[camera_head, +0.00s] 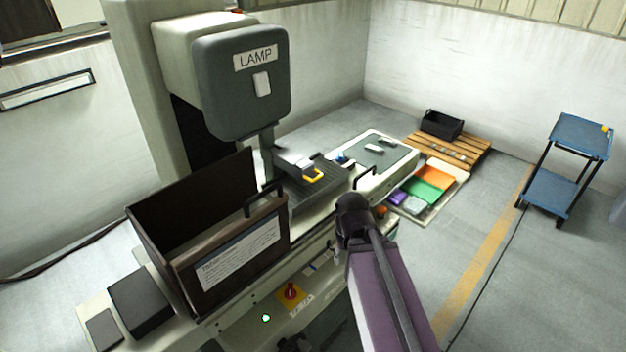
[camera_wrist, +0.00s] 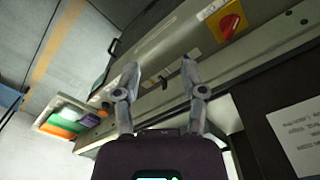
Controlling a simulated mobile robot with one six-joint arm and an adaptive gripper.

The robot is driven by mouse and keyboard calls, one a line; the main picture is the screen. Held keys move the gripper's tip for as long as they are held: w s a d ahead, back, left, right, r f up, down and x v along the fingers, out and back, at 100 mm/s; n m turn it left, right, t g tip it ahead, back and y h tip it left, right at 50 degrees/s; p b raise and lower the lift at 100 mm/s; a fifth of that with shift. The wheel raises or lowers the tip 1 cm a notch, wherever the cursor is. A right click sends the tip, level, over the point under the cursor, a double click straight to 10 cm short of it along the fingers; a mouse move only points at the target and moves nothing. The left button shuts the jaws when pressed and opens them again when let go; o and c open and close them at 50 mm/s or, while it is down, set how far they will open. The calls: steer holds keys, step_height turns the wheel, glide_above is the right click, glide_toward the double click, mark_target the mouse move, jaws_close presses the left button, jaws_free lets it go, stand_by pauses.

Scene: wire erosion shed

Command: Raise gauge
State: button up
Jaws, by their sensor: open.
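I cannot tell for sure which thing is the gauge. A small grey block with a yellow edge (camera_head: 313,174) sits on the dark slotted bed (camera_head: 325,186) of the machine, below its lamp head (camera_head: 240,85). Small pale pieces (camera_head: 374,149) lie on a green-grey mat (camera_head: 392,158) to the right. My gripper (camera_wrist: 159,72) shows in the wrist view with its two fingers apart and nothing between them. It faces the machine's front, with a red knob on a yellow plate (camera_wrist: 229,22) beyond it at upper right. In the head view I cannot make out the fingers.
An open brown box-like guard (camera_head: 228,263) with a label stands at the machine's left. A dark handle (camera_head: 372,176) rises from its front edge. A pallet (camera_head: 452,147) with a black bin, a tray of coloured pieces and a blue trolley (camera_head: 583,137) stand right. The floor between is clear.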

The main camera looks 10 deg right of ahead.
steer(key=shift+a, duration=0.15)
steer(key=w+d+f+n+t+h+b, duration=0.1)
steer(key=w+d+n+t+h+b, duration=0.1)
steer(key=w+d+t+b, duration=0.25)
steer(key=w+d+f+n+t+h+b, duration=0.1)
steer(key=w+d+t+b, duration=0.1)
steer(key=w+t+b, duration=0.45)
steer(key=w+d+f+n+t+h+b, duration=0.1)
steer(key=w+d+n+h+b, duration=0.15)
steer(key=w, duration=0.55)
steer(key=w+a+n+t+y+b, duration=0.4)
steer(key=a+n+t+y+b, duration=0.3)
steer(key=n, duration=0.8)
steer(key=y+b, duration=0.3)
steer(key=b, duration=0.1)
steer(key=shift+w+a+f, duration=0.3)
steer(key=shift+w, duration=0.05)
steer(key=shift+w+y, duration=0.1)
steer(key=shift+y, duration=0.15)
